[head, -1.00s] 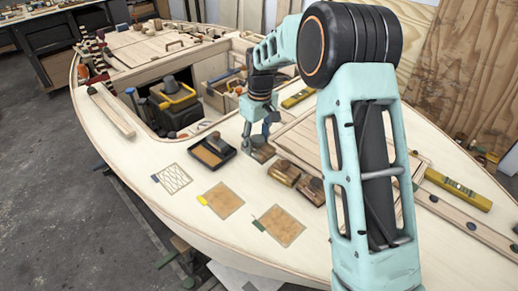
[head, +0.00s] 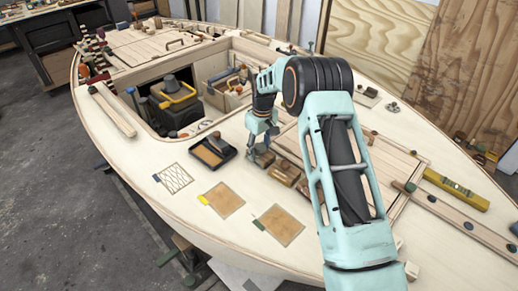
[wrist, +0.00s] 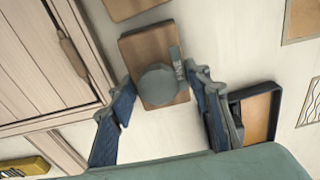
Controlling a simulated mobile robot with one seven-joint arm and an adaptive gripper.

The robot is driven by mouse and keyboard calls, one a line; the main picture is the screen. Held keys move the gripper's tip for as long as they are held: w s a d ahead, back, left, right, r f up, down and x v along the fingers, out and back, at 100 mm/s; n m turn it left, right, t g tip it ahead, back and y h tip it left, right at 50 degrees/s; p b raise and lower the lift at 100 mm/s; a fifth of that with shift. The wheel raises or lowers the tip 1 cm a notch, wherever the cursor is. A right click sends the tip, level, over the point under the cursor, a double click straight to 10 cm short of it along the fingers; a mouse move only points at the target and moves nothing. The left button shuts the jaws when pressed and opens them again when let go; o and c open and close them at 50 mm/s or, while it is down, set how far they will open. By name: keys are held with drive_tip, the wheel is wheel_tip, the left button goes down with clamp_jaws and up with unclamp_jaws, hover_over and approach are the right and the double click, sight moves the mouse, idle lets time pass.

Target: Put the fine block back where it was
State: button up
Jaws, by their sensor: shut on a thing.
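My gripper (wrist: 160,84) is shut on a brown wooden block with a round grey knob (wrist: 157,86) and a small grey tag on one side. Its blue fingers stand along two opposite sides of the block in the wrist view. In the head view my gripper (head: 260,151) and this block (head: 264,160) are low over the pale deck, beside two similar wooden blocks, the nearer one (head: 285,172). I cannot tell whether the held block touches the deck. No marking shows that it is the fine one.
A black tray with a tan bottom (head: 212,151) lies just left. A hatched outline (head: 173,178) and two brown sheets, one yellow-tagged (head: 223,200) and one green-tagged (head: 278,225), lie in front. A yellow level (head: 455,190) lies right; the open hatch (head: 200,112) is behind.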

sight(261, 147)
drive_tip(key=o, duration=1.6)
drive_tip(key=shift+c, duration=0.2)
wheel_tip(261, 147, up, 12)
drive_tip(key=shift+s+d+b, duration=0.3)
drive_tip(key=shift+s+b, duration=0.05)
drive_tip(key=shift+b, duration=0.05)
drive_tip(key=shift+r, duration=0.1)
